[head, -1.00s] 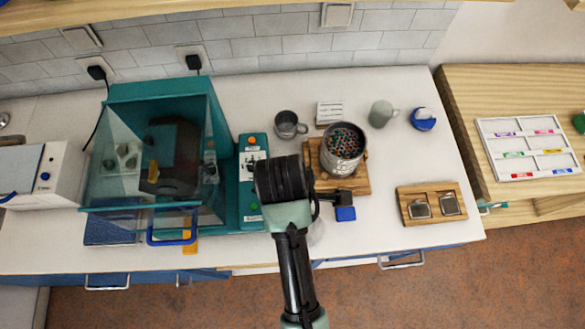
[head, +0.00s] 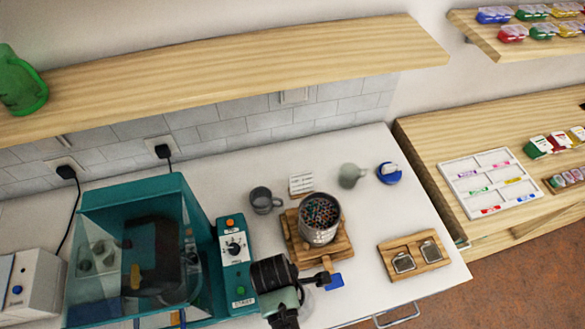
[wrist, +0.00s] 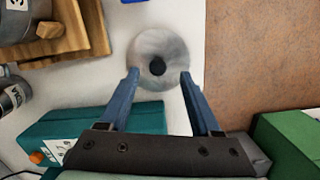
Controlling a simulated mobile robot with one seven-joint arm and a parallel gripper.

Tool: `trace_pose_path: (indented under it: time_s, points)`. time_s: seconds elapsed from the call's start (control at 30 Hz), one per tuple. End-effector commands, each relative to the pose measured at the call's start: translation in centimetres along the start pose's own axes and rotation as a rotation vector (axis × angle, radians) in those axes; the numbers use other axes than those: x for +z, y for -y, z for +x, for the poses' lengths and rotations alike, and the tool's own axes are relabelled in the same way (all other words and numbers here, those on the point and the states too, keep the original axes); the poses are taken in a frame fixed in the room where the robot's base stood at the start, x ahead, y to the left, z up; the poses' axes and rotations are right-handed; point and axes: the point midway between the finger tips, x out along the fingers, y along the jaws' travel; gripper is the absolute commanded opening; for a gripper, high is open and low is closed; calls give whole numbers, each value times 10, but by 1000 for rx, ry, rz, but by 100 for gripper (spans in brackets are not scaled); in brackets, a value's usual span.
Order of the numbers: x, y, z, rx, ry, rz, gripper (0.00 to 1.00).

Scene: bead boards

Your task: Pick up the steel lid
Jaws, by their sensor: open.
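The steel lid (wrist: 172,47), a round pale metal disc with a black knob (wrist: 158,66) at its centre, lies on the white counter in the wrist view. My gripper (wrist: 160,74) is open, with its two blue fingers on either side of the knob in the picture. Nothing shows between them but the lid, and I cannot tell how far above it they are. In the head view my arm covers most of the lid; only a pale edge (head: 308,298) seems to show.
A steel pot of coloured beads (head: 320,219) stands on a wooden board (head: 293,240). A teal machine (head: 234,268) and a clear-fronted teal cabinet (head: 85,225) are to its left. A wooden tray (head: 414,257) is to the right. A blue item (wrist: 73,9) lies near the lid.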

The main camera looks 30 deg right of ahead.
Motion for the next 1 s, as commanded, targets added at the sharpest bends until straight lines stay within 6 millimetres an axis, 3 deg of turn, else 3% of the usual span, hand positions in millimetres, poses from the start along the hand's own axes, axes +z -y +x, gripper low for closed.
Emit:
trace_pose_path:
  time_s: [0.23,0.57,0.9,1.0]
  points:
    - [0,-1,26,0,0,1,65]
    - [0,-2,31,1,-1,1,65]
    - [0,-1,31,1,-1,1,3]
    - [0,-1,31,1,-1,1,0]
